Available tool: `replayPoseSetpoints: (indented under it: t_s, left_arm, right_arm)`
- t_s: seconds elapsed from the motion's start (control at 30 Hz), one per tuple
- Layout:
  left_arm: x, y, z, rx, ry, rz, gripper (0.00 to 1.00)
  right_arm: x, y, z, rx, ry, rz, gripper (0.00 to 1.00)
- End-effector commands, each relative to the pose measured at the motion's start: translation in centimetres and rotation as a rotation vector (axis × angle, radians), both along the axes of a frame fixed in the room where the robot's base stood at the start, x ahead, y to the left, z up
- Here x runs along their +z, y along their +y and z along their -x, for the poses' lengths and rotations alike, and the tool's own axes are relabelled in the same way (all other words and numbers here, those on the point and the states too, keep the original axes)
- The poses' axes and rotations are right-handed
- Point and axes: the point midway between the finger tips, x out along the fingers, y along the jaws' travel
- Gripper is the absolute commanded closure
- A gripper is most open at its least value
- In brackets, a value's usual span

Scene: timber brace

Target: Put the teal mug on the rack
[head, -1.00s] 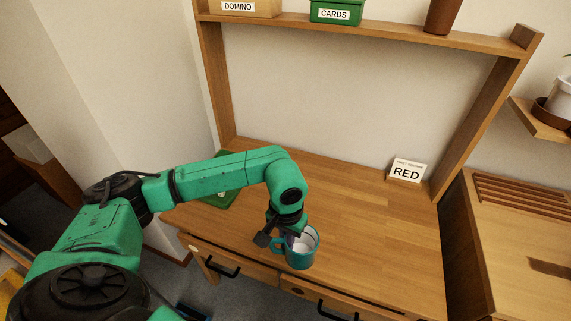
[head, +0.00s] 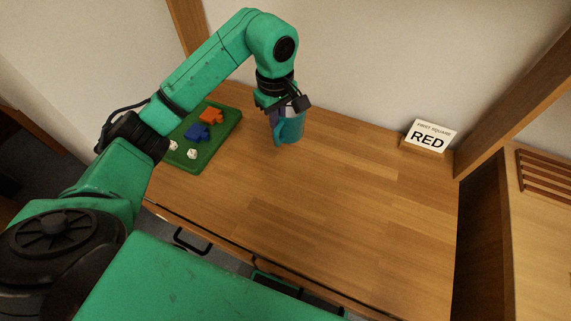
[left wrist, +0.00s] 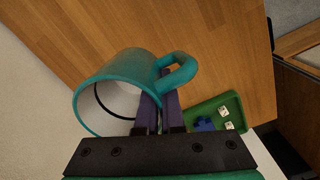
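The teal mug (head: 290,129) is in my left gripper (head: 279,112), above the back left part of the wooden desk. In the left wrist view, the mug (left wrist: 118,72) shows its pale inside and teal handle. The two purple fingers (left wrist: 158,112) of my left gripper are closed on the mug's wall close to the handle. The exact contact is partly hidden by the fingers. A slatted wooden rack (head: 545,178) lies at the right edge of the head view, on a wooden surface beside the desk. My right gripper is not in view.
A green tray (head: 225,132) with an orange piece (head: 211,116), a blue piece (head: 198,132) and white dice (head: 193,154) lies left of the mug. A RED sign (head: 428,137) stands at the back right by a wooden post (head: 500,100). The desk's middle is clear.

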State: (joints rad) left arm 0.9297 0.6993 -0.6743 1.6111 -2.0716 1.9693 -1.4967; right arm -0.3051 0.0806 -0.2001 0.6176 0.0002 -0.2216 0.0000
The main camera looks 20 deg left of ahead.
Motion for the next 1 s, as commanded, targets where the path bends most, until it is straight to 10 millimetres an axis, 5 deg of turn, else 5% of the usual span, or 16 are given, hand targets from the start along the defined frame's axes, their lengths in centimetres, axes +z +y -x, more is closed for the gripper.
replayPoseSetpoints:
  t_s: [0.2, 0.53, 0.9, 1.0]
  left_arm:
    - [-6.9, -0.1, 0.1, -0.003, 0.004, 0.002, 1.0]
    - [-12.8, -0.1, 0.1, -0.003, 0.001, 0.003, 1.0]
    - [-14.2, 0.0, 0.0, -0.005, -0.005, 0.0, 1.0]
    - [-14.1, 0.0, 0.0, -0.005, -0.004, 0.0, 0.65]
  right_arm:
    - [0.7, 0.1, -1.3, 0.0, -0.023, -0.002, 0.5]
    - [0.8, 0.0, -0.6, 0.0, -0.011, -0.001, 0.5]
    - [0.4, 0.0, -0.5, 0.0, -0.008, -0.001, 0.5]
    - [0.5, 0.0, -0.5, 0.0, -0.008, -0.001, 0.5]
